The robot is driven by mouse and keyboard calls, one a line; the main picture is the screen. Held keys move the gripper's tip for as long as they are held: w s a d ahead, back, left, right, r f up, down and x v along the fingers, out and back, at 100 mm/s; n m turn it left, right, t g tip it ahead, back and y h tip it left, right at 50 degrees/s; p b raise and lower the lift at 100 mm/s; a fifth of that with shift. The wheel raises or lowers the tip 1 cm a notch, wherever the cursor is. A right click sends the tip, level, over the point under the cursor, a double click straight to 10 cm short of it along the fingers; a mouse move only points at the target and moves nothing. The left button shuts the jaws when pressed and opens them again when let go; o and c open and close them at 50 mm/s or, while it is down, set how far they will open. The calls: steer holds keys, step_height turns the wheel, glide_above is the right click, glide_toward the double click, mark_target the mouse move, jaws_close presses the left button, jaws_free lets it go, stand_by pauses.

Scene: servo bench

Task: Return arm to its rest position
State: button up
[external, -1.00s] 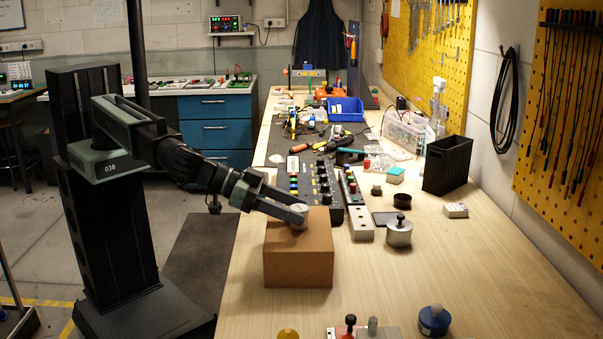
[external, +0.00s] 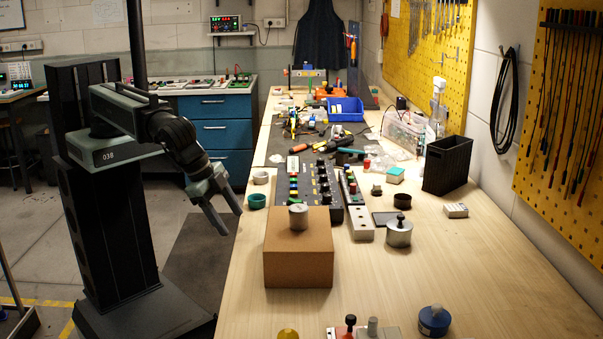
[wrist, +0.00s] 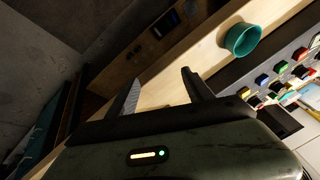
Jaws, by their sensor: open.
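My gripper (external: 231,222) is open and empty. It hangs with its fingers pointing down and to the right, off the left edge of the bench, left of the cork-brown block (external: 298,262). A small grey metal cylinder (external: 298,217) stands on top of that block, apart from my gripper. In the wrist view my gripper's two fingers (wrist: 160,90) are spread, with bare bench edge and floor beyond and nothing between them.
A teal cup (external: 257,201) stands near the bench's left edge; it also shows in the wrist view (wrist: 241,39). A black control panel (external: 318,192) lies behind the block. A lidded metal pot (external: 399,232) stands to the right.

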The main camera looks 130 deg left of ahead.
steer(key=s+d+f+m+g+h, duration=0.2)
steer(key=s+d+m+h, duration=0.1)
steer(key=s, duration=0.3)
steer(key=shift+s+d+m+g+h, duration=0.3)
steer(key=shift+s+d+m+h, duration=0.1)
steer(key=shift+m+h, duration=0.1)
stand_by(0.4)
